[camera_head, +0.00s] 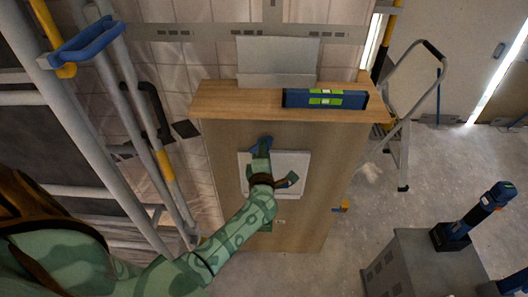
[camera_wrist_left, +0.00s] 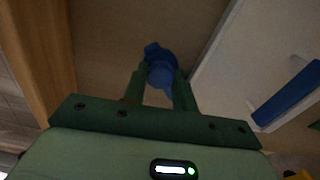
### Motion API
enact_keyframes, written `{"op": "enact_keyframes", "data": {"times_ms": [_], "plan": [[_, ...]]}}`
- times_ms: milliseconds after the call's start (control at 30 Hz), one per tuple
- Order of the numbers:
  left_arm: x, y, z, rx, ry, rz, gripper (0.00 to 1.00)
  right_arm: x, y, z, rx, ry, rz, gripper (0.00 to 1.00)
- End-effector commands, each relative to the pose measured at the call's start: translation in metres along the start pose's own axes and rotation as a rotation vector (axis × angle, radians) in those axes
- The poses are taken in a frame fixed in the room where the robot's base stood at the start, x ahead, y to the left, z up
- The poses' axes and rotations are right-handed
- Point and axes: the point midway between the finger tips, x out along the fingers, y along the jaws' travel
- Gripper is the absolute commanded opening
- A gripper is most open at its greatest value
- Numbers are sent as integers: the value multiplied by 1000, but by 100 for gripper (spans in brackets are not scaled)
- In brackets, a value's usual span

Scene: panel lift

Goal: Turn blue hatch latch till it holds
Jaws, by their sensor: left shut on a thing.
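The blue hatch latch (camera_wrist_left: 160,67) sits on the wooden panel beside the white hatch, between the two fingers of my left gripper (camera_wrist_left: 160,82). My left gripper is shut on it. In the head view the latch (camera_head: 264,141) shows just above the top edge of the white hatch (camera_head: 295,163), and my left gripper (camera_head: 261,149) covers part of it. A blue handle (camera_wrist_left: 288,92) stands out from the hatch and is apart from the gripper. The latch's exact angle is hard to read. My right gripper is not in view.
A wooden ledge (camera_head: 230,101) with a blue spirit level (camera_head: 325,98) on it lies above the hatch. Scaffold poles (camera_head: 112,88) stand at the left. A stepladder (camera_head: 405,140) and a grey box (camera_head: 420,262) with a blue-black tool (camera_head: 472,216) are at the right.

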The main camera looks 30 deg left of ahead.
Motion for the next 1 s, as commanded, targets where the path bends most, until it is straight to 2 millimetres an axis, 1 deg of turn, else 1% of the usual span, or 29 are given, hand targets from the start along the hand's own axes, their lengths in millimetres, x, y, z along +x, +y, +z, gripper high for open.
{"op": "enact_keyframes", "data": {"times_ms": [33, 600, 800, 1000], "plan": [[-1, -4, 0, -40, -1, -5, 5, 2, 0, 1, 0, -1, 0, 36], [-1, -5, 0, -566, 1, -6, 5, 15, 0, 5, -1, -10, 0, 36], [-2, -5, 0, -704, 1, -6, 5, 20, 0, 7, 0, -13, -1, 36], [-2, -5, 0, -797, 2, -7, 5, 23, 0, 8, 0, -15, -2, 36]]}}
